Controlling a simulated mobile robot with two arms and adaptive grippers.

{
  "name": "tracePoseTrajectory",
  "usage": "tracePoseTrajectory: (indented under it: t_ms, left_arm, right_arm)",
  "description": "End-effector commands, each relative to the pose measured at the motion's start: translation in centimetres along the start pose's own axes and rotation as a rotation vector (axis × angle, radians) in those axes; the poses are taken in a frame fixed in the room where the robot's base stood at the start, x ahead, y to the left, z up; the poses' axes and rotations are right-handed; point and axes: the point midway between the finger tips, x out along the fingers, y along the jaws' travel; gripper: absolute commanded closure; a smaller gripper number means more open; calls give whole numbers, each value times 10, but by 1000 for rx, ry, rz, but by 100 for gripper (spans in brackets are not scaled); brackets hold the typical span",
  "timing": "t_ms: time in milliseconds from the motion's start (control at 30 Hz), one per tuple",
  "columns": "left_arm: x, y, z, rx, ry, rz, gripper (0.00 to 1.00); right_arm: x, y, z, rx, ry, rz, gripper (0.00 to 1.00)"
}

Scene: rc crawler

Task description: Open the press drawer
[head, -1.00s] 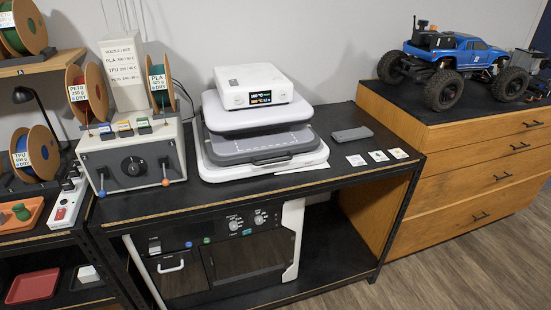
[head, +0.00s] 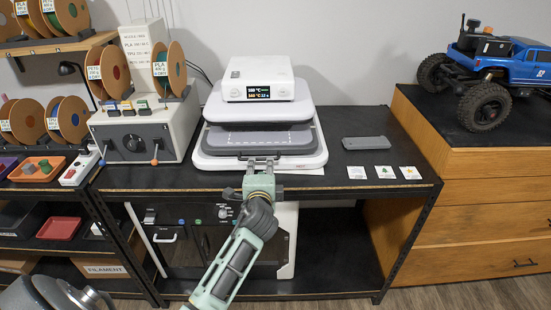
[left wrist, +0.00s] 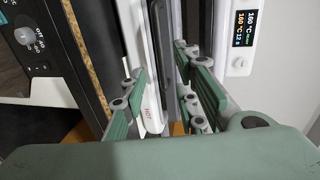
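The heat press (head: 258,110) stands on the black bench, with a white control box and lit display on top. Its grey press drawer (head: 262,139) lies low between the white upper part and the white base. A dark handle runs along the drawer's front edge, partly hidden by my gripper in the head view. My left gripper (head: 261,162) is at the middle of this front edge. In the left wrist view its green fingers (left wrist: 165,100) are apart, with the dark handle (left wrist: 156,45) and white base edge seen between and beyond them. Contact cannot be told.
A control box with a dial (head: 138,137) and filament spools stands left of the press. A grey flat tool (head: 365,143) and several small cards (head: 384,172) lie to the right. A blue crawler (head: 500,65) sits on the wooden cabinet. The bench's front edge lies under my arm.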

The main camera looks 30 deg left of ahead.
Motion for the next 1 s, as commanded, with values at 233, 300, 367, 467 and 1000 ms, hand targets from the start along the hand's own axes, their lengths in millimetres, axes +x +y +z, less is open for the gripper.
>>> tracePoseTrajectory:
  t_ms: [233, 300, 367, 467, 1000]
  left_arm:
    - [27, -5, 1, 4, -3, -4, 72]
    - [38, -4, 0, 3, -3, -3, 72]
    - [47, -4, 0, 4, -2, -4, 72]
    - [60, -3, 1, 3, -2, -4, 72]
    - [77, -2, 0, 2, 0, -3, 74]
  right_arm:
    - [-6, -19, 9, -1, -13, -22, 60]
    - [-7, -25, 10, -1, -15, -29, 60]
    - [-8, -27, 9, -1, -14, -31, 60]
    - [-8, -24, 8, -1, -13, -29, 60]
    - [-8, -6, 3, 3, -5, -7, 60]
